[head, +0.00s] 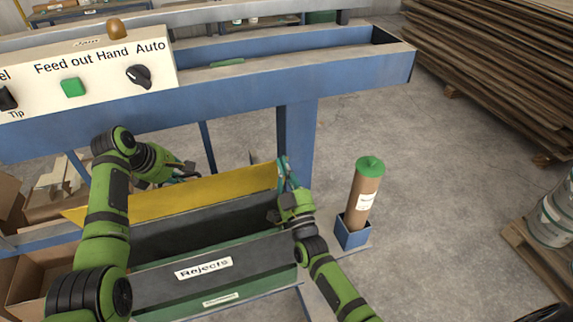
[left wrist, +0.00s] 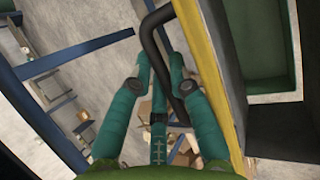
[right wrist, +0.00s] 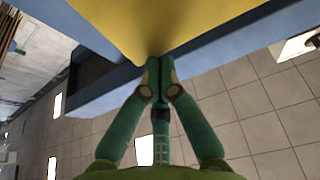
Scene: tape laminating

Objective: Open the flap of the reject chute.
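The reject chute (head: 150,283) is a dark grey bin labelled "Rejects" at the lower middle of the head view. Its yellow flap (head: 190,192) stands tilted up along the back, and the dark inside shows in front of it. My left gripper (head: 183,174) is behind the flap. In the left wrist view its fingers are spread, with a black bent handle (left wrist: 152,40) between them, beside the flap's yellow edge (left wrist: 205,60). My right gripper (head: 286,170) is at the flap's right end. In the right wrist view its fingertips are together against or close to the yellow panel (right wrist: 160,25); contact is unclear.
A blue machine frame (head: 240,98) with a control panel (head: 105,65) spans above. A brown roll (head: 364,195) with a green cap stands in a blue holder to the right. Cardboard boxes (head: 30,280) lie at left.

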